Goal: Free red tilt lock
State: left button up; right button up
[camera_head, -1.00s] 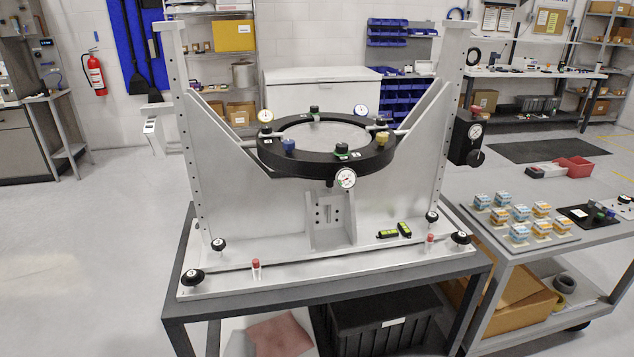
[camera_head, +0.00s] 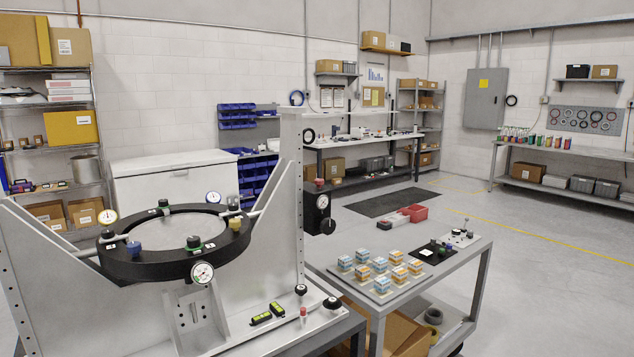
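The mirror fixture is a grey metal stand with a black ring (camera_head: 140,262) held between two uprights. A black box with a dial (camera_head: 317,208) sits on the outside of the right upright. A small red knob (camera_head: 319,182) tops this box. A red-capped pin (camera_head: 303,313) stands on the fixture's base plate at the right front. I cannot tell which red part is the tilt lock. Dial gauges and blue, green and yellow knobs sit around the ring. Neither of my grippers shows in the head view.
A grey cart (camera_head: 345,278) stands right of the fixture, holding a tray of several small blue and orange boxes (camera_head: 381,272) and a black mat (camera_head: 432,252). Red and grey bins (camera_head: 402,217) lie behind it. Open floor (camera_head: 560,290) extends to the right. Benches line the walls.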

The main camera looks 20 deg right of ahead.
aim_at(319, 181)
jog(key=i+l, duration=0.15)
jog(key=l, duration=0.2)
jog(key=i+l+u, duration=0.1)
jog(key=l, duration=0.25)
jog(key=i+l, duration=0.2)
jog(key=l, duration=0.2)
jog(key=i+l+u, duration=0.1)
jog(key=l, duration=0.25)
jog(key=i+l, duration=0.2)
jog(key=l, duration=0.2)
jog(key=i+l, duration=0.15)
jog(key=l, duration=0.2)
jog(key=u, duration=0.05)
